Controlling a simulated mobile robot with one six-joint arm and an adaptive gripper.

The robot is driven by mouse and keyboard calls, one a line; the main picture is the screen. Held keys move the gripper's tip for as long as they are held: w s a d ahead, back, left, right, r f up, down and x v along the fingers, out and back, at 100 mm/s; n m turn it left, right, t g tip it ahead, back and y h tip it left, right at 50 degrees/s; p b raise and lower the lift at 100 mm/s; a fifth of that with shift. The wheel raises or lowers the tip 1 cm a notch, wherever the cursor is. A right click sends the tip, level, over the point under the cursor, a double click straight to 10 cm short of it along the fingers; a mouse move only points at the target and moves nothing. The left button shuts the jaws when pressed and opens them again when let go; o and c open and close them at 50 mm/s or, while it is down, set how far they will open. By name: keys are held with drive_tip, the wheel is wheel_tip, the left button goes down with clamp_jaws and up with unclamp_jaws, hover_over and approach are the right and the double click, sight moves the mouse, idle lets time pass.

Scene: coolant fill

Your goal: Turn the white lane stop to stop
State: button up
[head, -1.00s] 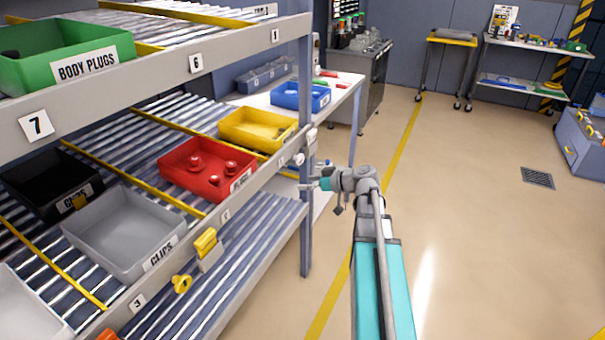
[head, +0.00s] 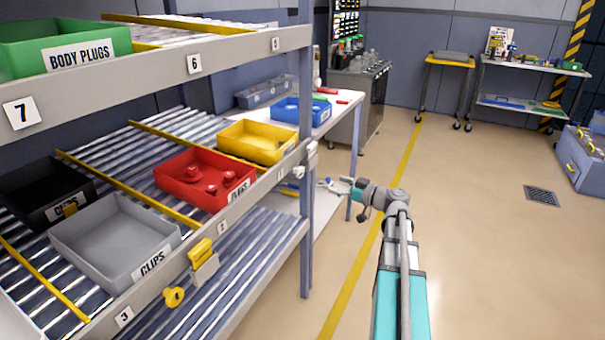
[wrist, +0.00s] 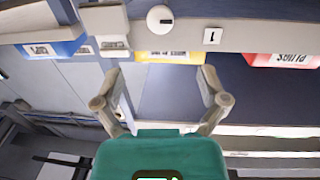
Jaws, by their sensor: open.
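The white lane stop knob (head: 298,172) is on the front rail of the middle shelf, at the rack's far end. In the wrist view the round white knob (wrist: 159,18), with a dark mark on its face, is near the top, left of the label 1 (wrist: 212,36). A white block (wrist: 105,27) is left of the knob; it also shows by the post in the head view (head: 312,153). My gripper (head: 328,184) is right of the knob, apart from the rack. In the wrist view its fingers (wrist: 160,74) are spread and empty, below the knob.
The rack post (head: 306,230) stands close to my gripper. Yellow (head: 257,142), red (head: 205,180) and grey (head: 115,240) bins sit on the middle shelf. A yellow knob (head: 174,297) is on the rail nearer. A white table (head: 340,98) is behind.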

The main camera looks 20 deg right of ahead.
sight(302, 173)
drive_tip(key=x, duration=1.3)
drive_tip(key=shift+w+a, duration=0.15)
drive_tip(key=shift+w, duration=0.1)
